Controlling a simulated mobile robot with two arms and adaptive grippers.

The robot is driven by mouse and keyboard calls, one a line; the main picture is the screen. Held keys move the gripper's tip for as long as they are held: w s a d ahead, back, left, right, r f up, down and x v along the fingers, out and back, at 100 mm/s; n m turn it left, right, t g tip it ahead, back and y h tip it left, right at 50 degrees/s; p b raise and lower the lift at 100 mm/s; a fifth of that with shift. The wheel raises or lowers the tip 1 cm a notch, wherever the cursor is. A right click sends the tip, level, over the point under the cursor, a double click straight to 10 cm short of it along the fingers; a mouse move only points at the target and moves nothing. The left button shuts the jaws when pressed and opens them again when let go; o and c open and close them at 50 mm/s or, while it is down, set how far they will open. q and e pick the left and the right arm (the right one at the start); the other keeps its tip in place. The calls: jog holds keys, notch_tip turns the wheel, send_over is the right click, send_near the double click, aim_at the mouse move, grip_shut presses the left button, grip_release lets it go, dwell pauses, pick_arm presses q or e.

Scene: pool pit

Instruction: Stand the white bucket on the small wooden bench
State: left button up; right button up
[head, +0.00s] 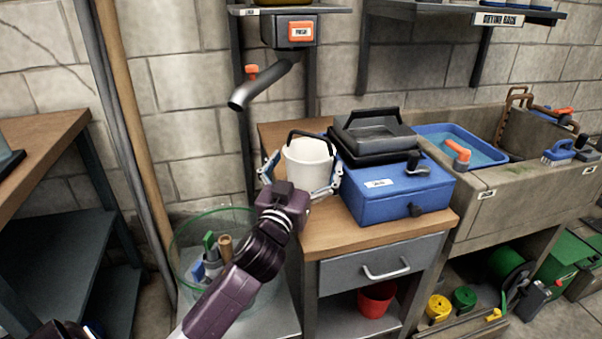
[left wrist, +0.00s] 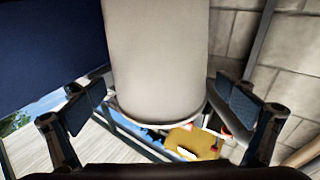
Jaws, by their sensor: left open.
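The white bucket (head: 308,163) stands upright at the left end of a wood-topped cabinet (head: 325,240), its dark handle raised. My left gripper (head: 302,174) is open at the bucket, with one finger on each side of it. In the left wrist view the bucket (left wrist: 160,60) fills the upper middle between the spread fingers of the left gripper (left wrist: 163,104), and gaps show on both sides. I cannot pick out a small wooden bench for certain in either view. My right gripper is not in view.
A blue box (head: 400,190) with a black case (head: 372,135) stands close right of the bucket. A pipe spout (head: 262,86) hangs above left. A clear bin (head: 215,250) stands below left. A stone sink (head: 520,170) is at right.

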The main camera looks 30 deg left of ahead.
pick_arm(q)
jog(key=v, duration=1.2)
jog(key=shift+r, duration=0.1)
